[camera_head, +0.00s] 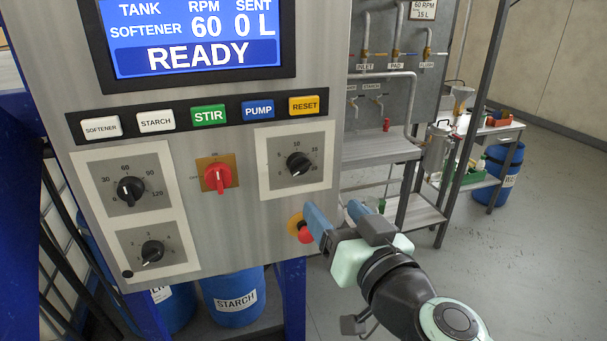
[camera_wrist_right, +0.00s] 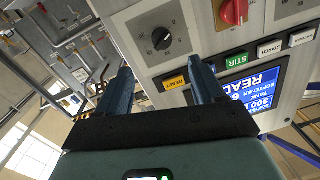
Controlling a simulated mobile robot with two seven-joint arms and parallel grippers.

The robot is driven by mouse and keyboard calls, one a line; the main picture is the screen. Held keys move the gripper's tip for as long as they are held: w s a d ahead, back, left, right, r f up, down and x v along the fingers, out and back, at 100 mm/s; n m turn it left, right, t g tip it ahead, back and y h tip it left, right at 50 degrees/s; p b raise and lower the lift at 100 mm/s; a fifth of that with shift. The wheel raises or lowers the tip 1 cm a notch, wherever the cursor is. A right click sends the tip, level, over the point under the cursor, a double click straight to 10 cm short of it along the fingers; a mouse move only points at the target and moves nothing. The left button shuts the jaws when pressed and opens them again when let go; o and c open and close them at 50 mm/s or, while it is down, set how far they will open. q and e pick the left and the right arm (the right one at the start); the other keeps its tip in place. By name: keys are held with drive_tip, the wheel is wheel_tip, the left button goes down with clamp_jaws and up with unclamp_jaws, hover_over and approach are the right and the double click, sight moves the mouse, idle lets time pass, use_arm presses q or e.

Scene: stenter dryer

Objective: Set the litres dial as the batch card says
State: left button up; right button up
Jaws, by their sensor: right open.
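The litres dial (camera_head: 298,163) is a black knob on a pale plate at the right of the control panel, with a scale of 5 to 20; its pointer is too small to read surely. The batch card (camera_head: 423,9), at the top right, reads 60 RPM and 15 L. My right gripper (camera_head: 336,215) is open and empty, below and to the right of the dial, apart from it. In the right wrist view the dial (camera_wrist_right: 170,38) shows upside down, beyond the open fingers (camera_wrist_right: 160,68). My left gripper is out of view.
The screen (camera_head: 190,35) reads SOFTENER, 60 RPM, 0 L, READY. A row of buttons, with RESET (camera_head: 304,105) at its right end, runs above the dial. A red emergency button (camera_head: 304,232) is close beside my right fingers. A red switch (camera_head: 217,177) sits left of the dial.

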sight(303, 169)
drive_tip(key=x, duration=0.8)
drive_tip(key=r+x, duration=0.1)
drive_tip(key=x, duration=0.4)
drive_tip(key=shift+b, duration=0.3)
drive_tip(key=c, duration=1)
